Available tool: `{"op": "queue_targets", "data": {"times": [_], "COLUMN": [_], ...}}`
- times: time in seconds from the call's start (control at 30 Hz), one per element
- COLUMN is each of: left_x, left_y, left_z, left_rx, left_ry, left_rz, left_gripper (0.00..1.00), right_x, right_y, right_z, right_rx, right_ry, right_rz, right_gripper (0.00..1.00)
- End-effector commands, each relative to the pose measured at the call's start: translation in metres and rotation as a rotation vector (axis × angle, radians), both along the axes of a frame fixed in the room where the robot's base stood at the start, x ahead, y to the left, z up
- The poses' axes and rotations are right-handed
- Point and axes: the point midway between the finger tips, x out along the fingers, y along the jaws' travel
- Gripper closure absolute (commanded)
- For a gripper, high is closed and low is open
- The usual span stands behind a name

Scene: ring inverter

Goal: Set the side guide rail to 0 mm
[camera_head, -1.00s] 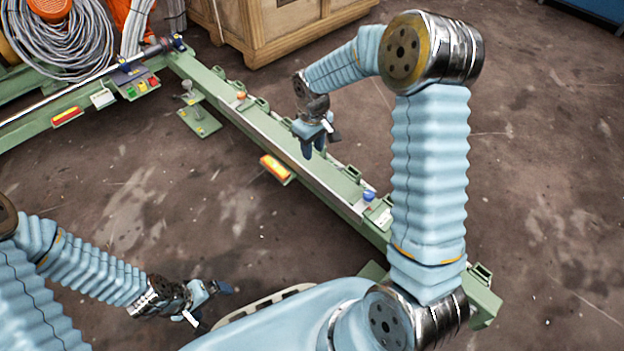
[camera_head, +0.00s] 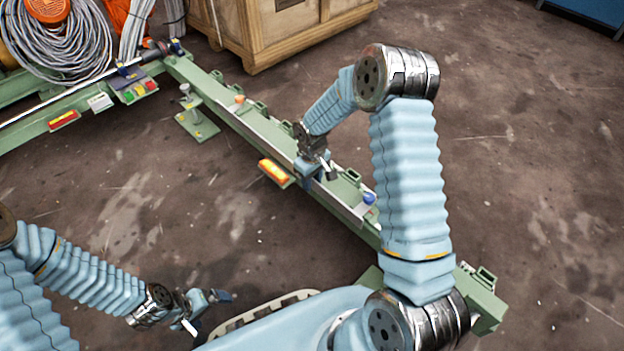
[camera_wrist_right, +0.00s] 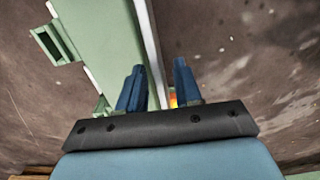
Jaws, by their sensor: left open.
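The side guide rail (camera_head: 341,206) is a long, thin, pale strip along the near side of a green beam (camera_head: 222,95). A blue knob (camera_head: 369,198) sits at its near end and an orange knob (camera_head: 239,99) toward its far end. No scale reading is legible. My right gripper (camera_head: 311,183) is at the middle of the rail, pointing down. In the right wrist view its two blue fingers (camera_wrist_right: 158,88) are apart, and the pale rail (camera_wrist_right: 149,45) runs between them in the picture; I cannot tell contact. My left gripper (camera_head: 220,297) is open and empty, low over the floor.
An orange-and-yellow box (camera_head: 273,171) on a bracket sits beside the beam, close to my right gripper. A green foot plate (camera_head: 197,123) and a button panel (camera_head: 136,88) are farther left. A wooden crate (camera_head: 285,30) stands behind. The floor between the arms is clear.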

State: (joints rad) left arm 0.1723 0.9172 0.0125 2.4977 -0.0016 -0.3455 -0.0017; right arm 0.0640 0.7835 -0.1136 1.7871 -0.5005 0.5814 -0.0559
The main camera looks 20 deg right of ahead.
Motion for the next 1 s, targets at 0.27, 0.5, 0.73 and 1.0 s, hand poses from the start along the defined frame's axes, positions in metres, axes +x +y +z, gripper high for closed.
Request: {"op": "queue_targets", "data": {"times": [0.27,0.5,0.73,1.0], "left_x": [0.0,0.0,0.0,0.0], "left_y": [0.0,0.0,0.0,0.0], "left_z": [0.0,0.0,0.001,0.002], "left_rx": [0.0,0.0,0.0,0.0], "left_ry": [0.0,0.0,0.0,0.001], "left_rz": [0.0,0.0,0.0,0.0], "left_gripper": [0.0,0.0,0.0,0.0], "right_x": [0.0,0.0,0.007,0.013], "right_y": [0.0,0.0,-0.018,-0.034], "right_z": [0.0,0.0,0.001,0.001], "right_rx": [0.0,0.0,0.0,-0.003], "right_ry": [0.0,-0.001,-0.002,-0.004], "right_rz": [0.0,0.0,-0.004,-0.001], "right_gripper": [1.0,1.0,1.0,1.0]}}
